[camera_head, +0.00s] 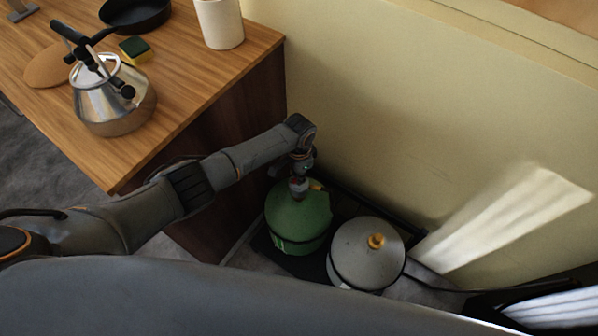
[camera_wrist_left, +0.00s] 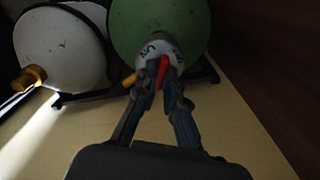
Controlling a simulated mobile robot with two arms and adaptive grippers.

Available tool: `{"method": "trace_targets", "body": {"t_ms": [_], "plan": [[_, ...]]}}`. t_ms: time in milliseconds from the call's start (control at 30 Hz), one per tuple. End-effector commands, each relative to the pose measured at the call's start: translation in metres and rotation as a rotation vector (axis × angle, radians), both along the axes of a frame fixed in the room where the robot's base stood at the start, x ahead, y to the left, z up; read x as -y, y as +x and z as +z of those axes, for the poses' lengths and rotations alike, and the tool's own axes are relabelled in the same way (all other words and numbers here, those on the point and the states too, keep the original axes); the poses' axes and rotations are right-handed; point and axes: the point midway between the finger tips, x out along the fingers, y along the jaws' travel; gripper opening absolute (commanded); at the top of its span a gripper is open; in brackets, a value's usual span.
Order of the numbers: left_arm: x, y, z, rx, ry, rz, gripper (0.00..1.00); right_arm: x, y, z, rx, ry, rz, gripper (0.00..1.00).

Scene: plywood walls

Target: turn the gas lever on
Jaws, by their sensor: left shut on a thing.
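The green gas bottle (camera_head: 297,222) stands on the floor between the counter and the wall. It also shows in the left wrist view (camera_wrist_left: 140,18). On its top is a pale valve with lettering (camera_wrist_left: 152,48) and a red lever (camera_wrist_left: 163,70). My left gripper (camera_head: 299,186) reaches down over the bottle's top. In the left wrist view its two fingers (camera_wrist_left: 161,82) are closed on the red lever. The lever is mostly hidden by my gripper in the head view. My right gripper is in neither view.
A grey-white gas bottle (camera_head: 366,251) with a brass valve (camera_head: 376,241) stands right of the green one. A dark rack (camera_head: 416,238) runs around both. The wooden counter (camera_head: 190,93) at upper left holds a kettle (camera_head: 111,100), white canister (camera_head: 219,24), sponge (camera_head: 134,50) and pan (camera_head: 135,14).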

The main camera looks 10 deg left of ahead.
Motion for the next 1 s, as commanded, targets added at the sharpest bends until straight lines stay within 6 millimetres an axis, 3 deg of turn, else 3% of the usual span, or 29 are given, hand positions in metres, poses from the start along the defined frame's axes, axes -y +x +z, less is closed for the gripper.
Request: {"method": "trace_targets", "body": {"t_ms": [600,1000], "plan": [[0.002,-0.001,0.002,0.000,-0.002,0.581,0.00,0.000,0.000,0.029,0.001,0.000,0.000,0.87],[0.001,0.000,0.001,0.002,-0.002,0.854,0.00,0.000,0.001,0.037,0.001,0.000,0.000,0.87]]}}
